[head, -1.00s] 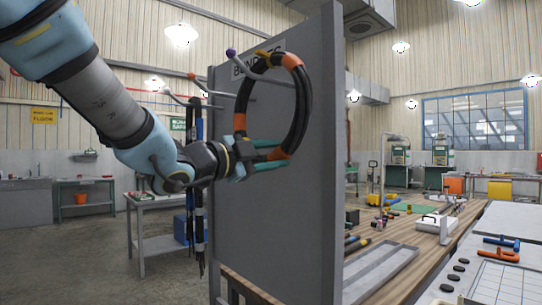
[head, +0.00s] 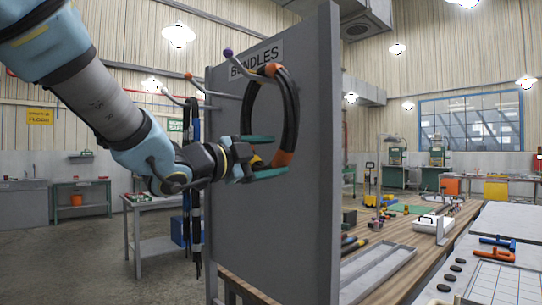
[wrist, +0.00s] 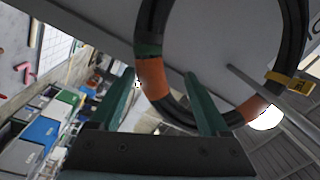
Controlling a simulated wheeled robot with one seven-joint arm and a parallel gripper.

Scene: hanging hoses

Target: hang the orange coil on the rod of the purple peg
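The coil (head: 292,110), a black hose ring with orange bands, is upright beside the grey panel. In the head view, its top is at the inner part of the rod (head: 247,61) with the purple ball tip (head: 228,53). In the wrist view, a rod (wrist: 247,80) crosses the ring opening and appears to pass through the coil (wrist: 172,105); whether the coil's weight rests on it I cannot tell. My gripper (head: 276,155) is at the coil's lower part. Its green fingers are apart, and an orange band (wrist: 151,78) shows between them in the wrist view.
The grey panel (head: 280,230) with a BUNDLES sign (head: 256,60) stands close behind the coil. Another rod with an orange tip (head: 189,76) and dark hanging hoses (head: 195,190) are to the left. A workbench (head: 400,250) with tools lies to the right.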

